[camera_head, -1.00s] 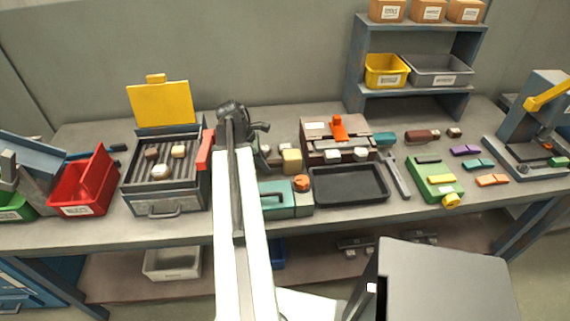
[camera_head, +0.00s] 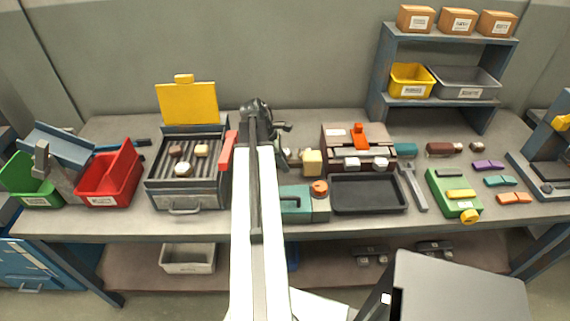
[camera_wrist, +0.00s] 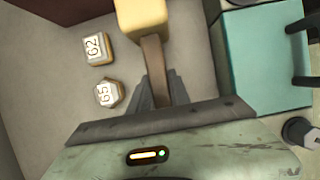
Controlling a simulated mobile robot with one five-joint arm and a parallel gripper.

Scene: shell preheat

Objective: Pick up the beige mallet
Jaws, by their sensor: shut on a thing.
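The beige mallet has a blocky head, seen in the head view (camera_head: 313,161) just behind the teal box (camera_head: 294,200). In the wrist view its head (camera_wrist: 141,17) is at the top, and its brown handle (camera_wrist: 153,58) runs down between my fingers. My gripper (camera_wrist: 159,88) is shut on that handle. In the head view my arm hides most of the gripper and handle. Whether the mallet touches the bench I cannot tell.
Two blocks marked 62 (camera_wrist: 96,48) and 65 (camera_wrist: 108,93) sit left of the handle. The teal box (camera_wrist: 265,60) is close on the right. A black tray (camera_head: 367,194) and a grilled box (camera_head: 187,182) flank my arm.

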